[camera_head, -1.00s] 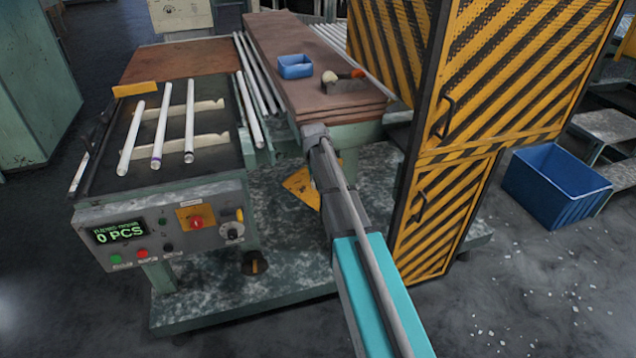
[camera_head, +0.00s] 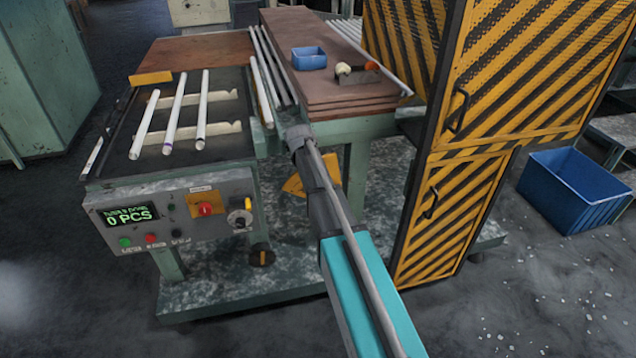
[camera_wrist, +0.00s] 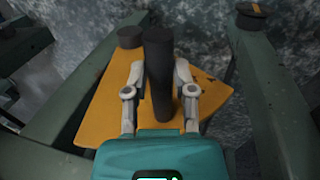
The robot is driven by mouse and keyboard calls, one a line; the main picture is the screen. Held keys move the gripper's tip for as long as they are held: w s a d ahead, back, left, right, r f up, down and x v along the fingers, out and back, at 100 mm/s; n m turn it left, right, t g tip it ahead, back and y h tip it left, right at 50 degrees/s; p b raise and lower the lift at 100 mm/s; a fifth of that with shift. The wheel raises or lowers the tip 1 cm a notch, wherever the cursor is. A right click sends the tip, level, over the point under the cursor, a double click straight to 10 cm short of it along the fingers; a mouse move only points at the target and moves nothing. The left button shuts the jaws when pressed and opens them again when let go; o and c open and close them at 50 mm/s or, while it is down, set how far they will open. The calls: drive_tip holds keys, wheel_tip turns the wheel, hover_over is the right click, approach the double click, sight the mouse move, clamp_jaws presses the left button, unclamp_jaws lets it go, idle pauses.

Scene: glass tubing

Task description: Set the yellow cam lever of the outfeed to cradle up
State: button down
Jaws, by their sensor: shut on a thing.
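The yellow cam lever shows as a flat yellow plate (camera_wrist: 109,103) in the wrist view, with a dark cylindrical handle (camera_wrist: 160,85) standing in front of it. My gripper (camera_wrist: 160,70) is shut on this handle, with one grey finger on each side. A second, shorter dark knob (camera_wrist: 130,37) sits at the plate's upper left. In the head view part of the yellow plate (camera_head: 294,186) shows below the worktable, just left of my arm. My arm hides the rest, and my fingertips are hidden there.
Green frame bars flank the plate in the wrist view. The outfeed tray (camera_head: 112,145) holds several glass tubes above a control panel (camera_head: 170,212). A yellow-black striped cabinet (camera_head: 445,215) stands close right of my arm. A blue crate (camera_head: 570,190) is on the floor.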

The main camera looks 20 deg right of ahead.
drive_tip(key=shift+c, duration=2.2)
unclamp_jaws()
drive_tip(key=shift+c, duration=0.7)
drive_tip(key=shift+r, duration=0.15)
drive_tip(key=c, duration=0.4)
drive_tip(key=shift+d+r+m+p, duration=0.2)
drive_tip(key=shift+r+m+p, duration=0.25)
drive_tip(key=shift+p, duration=0.2)
clamp_jaws()
drive_tip(key=d+r+m+y+p, duration=0.1)
drive_tip(key=d+r+m+p, duration=0.1)
drive_tip(key=r+m+p, duration=0.4)
drive_tip(key=d+r+m+y+p, duration=0.1)
drive_tip(key=d+r+m+p, duration=0.2)
drive_tip(key=r+m+p, duration=0.4)
drive_tip(key=shift+w+r+m+y+p, duration=0.2)
drive_tip(key=shift+m+y+p, duration=0.2)
drive_tip(key=shift+m, duration=1.65)
